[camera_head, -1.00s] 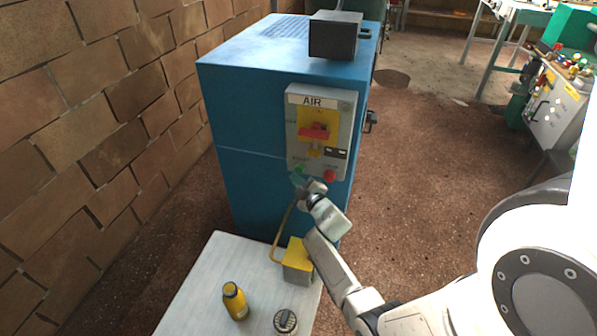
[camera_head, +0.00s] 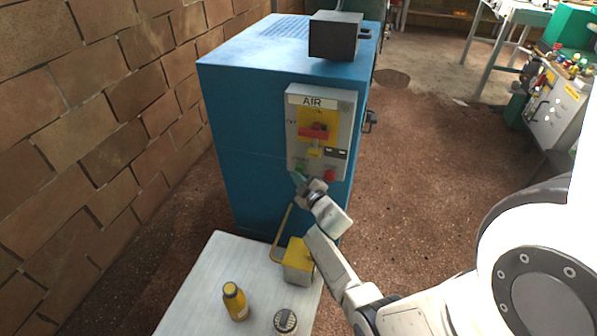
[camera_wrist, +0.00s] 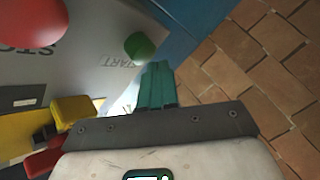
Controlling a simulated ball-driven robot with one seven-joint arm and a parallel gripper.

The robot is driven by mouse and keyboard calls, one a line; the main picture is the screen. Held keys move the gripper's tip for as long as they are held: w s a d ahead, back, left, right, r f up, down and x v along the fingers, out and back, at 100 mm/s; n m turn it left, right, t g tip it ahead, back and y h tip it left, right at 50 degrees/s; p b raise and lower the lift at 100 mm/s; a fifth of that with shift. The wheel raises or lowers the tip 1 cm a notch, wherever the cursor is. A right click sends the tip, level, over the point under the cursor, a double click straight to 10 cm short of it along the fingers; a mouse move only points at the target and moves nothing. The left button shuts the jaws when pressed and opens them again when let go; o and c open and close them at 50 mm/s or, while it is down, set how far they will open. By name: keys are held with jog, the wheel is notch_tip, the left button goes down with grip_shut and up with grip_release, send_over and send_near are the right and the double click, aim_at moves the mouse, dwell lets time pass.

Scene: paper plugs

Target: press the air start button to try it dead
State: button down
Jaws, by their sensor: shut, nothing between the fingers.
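The grey AIR panel (camera_head: 345,110) is on the front of the blue cabinet (camera_head: 245,130). The green start button (camera_head: 300,169) is at the panel's lower left, and it also shows in the wrist view (camera_wrist: 139,47) beside the word START. The red stop button (camera_head: 330,175) is to its right; in the wrist view it (camera_wrist: 30,20) is at the top left. My gripper (camera_head: 299,180) is shut and empty, its teal fingertips (camera_wrist: 158,68) just below the green button. Whether they touch it I cannot tell.
A red switch handle on a yellow plate (camera_head: 314,116) sits higher on the panel, with a yellow tag below. A white table (camera_head: 205,275) in front carries a yellow padlock-like block (camera_head: 297,262), a yellow bottle (camera_head: 235,301) and a round dark-topped object (camera_head: 286,321). A brick wall stands left.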

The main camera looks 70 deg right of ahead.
jog(key=shift+d, duration=0.5)
dwell(0.6)
jog(key=shift+a, duration=0.95)
jog(key=a, duration=0.1)
jog(key=a+b, duration=0.1)
jog(key=a, duration=0.1)
jog(key=a+b, duration=0.1)
jog(key=a, duration=0.1)
jog(key=shift+s, duration=0.25)
jog(key=shift+a, duration=0.1)
dwell(0.8)
